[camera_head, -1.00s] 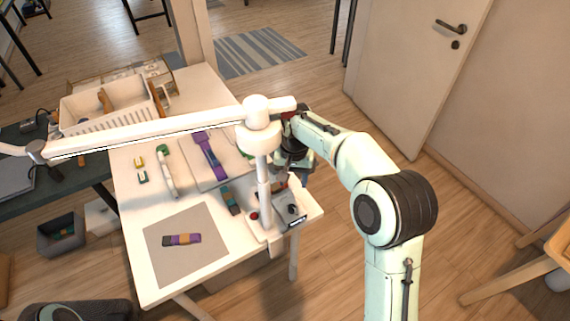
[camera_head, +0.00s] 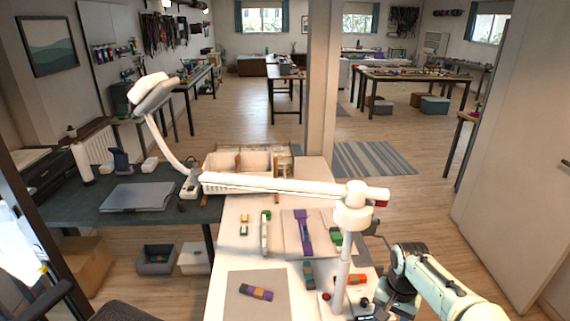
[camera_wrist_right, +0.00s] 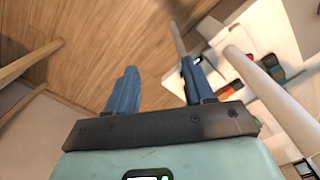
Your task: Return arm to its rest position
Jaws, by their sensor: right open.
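My right arm (camera_head: 440,290) comes in from the lower right in the head view. Its dark wrist is beside the table's right edge, near the lamp's base. The gripper is hard to make out there. In the right wrist view the right gripper (camera_wrist_right: 160,88) has its two blue fingers well apart with nothing between them. Wooden floor and the white table's edge show beyond the fingers. My left gripper is not in view.
The white table (camera_head: 235,258) carries a lamp post (camera_head: 342,265) with a long white arm, close to my right wrist. A purple strap (camera_head: 303,232), a purple-orange piece (camera_head: 256,292) on a grey mat, and a cream bin (camera_head: 225,162) are on it. Floor right of the table is clear.

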